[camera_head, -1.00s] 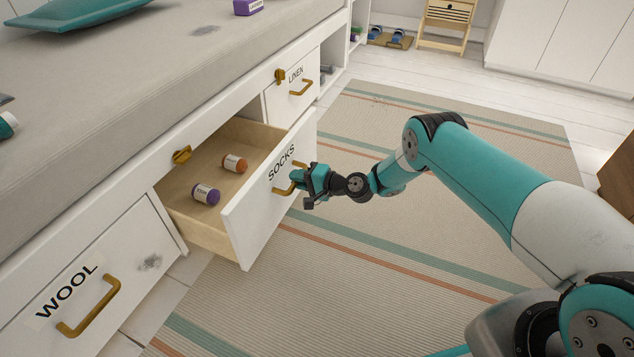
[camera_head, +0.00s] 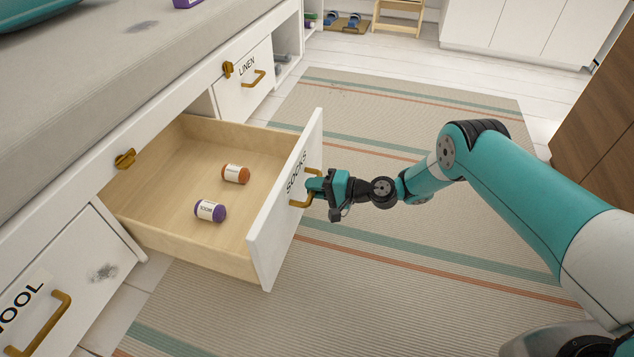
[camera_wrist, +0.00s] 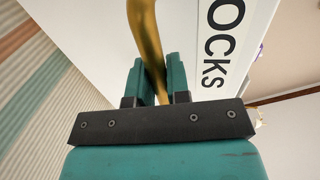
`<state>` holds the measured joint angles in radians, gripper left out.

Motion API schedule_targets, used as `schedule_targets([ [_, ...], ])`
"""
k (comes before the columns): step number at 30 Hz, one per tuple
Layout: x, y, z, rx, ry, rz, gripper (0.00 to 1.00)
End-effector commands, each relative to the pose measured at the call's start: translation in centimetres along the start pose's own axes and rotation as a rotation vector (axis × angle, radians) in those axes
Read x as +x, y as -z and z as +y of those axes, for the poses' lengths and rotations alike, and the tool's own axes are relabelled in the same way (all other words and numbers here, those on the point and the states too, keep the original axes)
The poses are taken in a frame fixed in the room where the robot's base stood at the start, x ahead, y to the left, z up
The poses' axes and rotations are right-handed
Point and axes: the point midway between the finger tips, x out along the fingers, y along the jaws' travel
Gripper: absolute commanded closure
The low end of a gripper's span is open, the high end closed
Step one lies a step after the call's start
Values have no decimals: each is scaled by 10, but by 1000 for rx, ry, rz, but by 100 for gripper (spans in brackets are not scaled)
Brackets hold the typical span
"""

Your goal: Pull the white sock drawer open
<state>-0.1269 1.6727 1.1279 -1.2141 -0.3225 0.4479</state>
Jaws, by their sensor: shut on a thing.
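The white drawer labelled SOCKS (camera_head: 285,225) stands well out from the bench front, with its wooden inside showing. In it lie an orange roll (camera_head: 236,174) and a purple roll (camera_head: 210,211), both with white labels. My gripper (camera_head: 314,187) is shut on the drawer's brass handle (camera_head: 308,201) at the front panel. In the wrist view the brass handle (camera_wrist: 144,35) passes between the two teal fingers (camera_wrist: 156,82), beside the letters on the white front.
The LINEN drawer (camera_head: 243,97) and the WOOL drawer (camera_head: 70,280) are closed on either side. Brass catches (camera_head: 125,159) sit on the bench frame. A striped rug (camera_head: 400,260) covers open floor. A brown wooden cabinet (camera_head: 595,120) stands at the right.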

Motion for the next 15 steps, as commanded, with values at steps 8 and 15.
schedule_targets([
  [8, 2, -2, 0, 0, 0, -7, 100],
  [15, 1, -2, 0, -1, 0, -6, 59],
])
